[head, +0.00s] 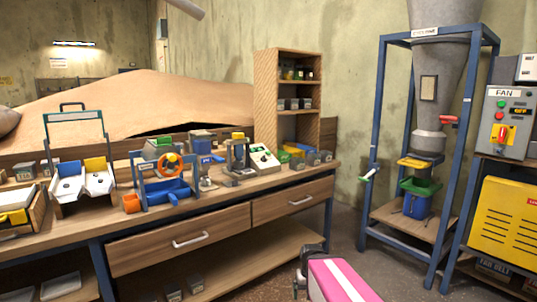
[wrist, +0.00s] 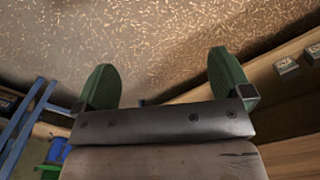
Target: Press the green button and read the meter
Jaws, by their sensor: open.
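A small meter box (head: 264,158) with a pale, sloped face stands on the wooden workbench, right of a device with a yellow top. Green shows on its face, but its button and reading are too small to make out. Another green button (head: 501,102) is on the grey FAN panel (head: 507,125) at the far right, above a red one. My gripper (wrist: 163,78) is open and empty in the wrist view, its two green fingers wide apart over speckled floor. In the head view my pink and white arm is low at the centre, well apart from the meter box.
The workbench (head: 130,232) also holds a blue device with an orange wheel (head: 167,165) and a two-tray stand (head: 82,180). The blue cyclone frame (head: 371,130) stands to the right, with a yellow cabinet (head: 509,222) beyond. Floor shows between bench and frame.

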